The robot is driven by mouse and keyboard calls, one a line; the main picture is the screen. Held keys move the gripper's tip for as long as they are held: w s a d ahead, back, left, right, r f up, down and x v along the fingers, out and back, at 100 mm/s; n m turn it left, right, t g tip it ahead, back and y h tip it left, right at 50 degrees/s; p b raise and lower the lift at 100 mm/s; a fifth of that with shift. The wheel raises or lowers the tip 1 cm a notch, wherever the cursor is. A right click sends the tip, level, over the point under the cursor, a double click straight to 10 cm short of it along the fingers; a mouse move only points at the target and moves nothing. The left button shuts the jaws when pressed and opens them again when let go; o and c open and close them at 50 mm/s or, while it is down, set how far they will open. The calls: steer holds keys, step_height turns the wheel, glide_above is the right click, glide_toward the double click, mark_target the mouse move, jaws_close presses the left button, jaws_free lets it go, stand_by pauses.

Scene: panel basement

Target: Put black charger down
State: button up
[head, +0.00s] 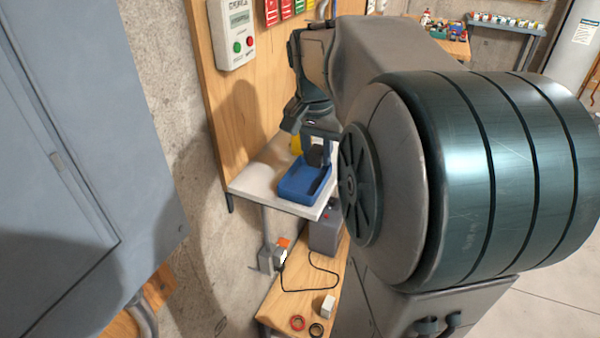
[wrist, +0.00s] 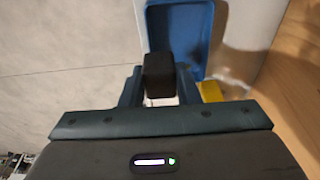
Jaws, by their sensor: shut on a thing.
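The black charger (wrist: 159,75) is a small dark block between the two fingers of my gripper (wrist: 159,86) in the wrist view. My gripper is shut on it. In the head view my gripper (head: 318,145) hangs over the back part of a blue tray (head: 300,184), with the dark charger (head: 315,156) at its fingers. In the wrist view the charger overlaps the near end of the blue tray (wrist: 208,40). I cannot tell whether it touches the tray. The tray stands on a white shelf (head: 252,180).
A yellow thing (head: 296,145) is beside the tray, close to my gripper; it also shows in the wrist view (wrist: 211,91). A wooden board (head: 228,95) with a control box (head: 230,35) rises behind the shelf. A wooden bench (head: 288,306) with a cable and tape rolls is below.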

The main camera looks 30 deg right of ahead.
mark_target(301, 190)
steer(key=a+f, duration=0.1)
steer(key=w+a+f, duration=0.1)
steer(key=a, duration=0.1)
step_height(301, 190, down, 4)
steer(key=shift+f+p, duration=0.1)
steer(key=shift+p, duration=0.2)
steer(key=shift+f+b, duration=0.55)
steer(key=o, duration=1)
steer(key=shift+o, duration=0.2)
steer(key=shift+r, duration=0.1)
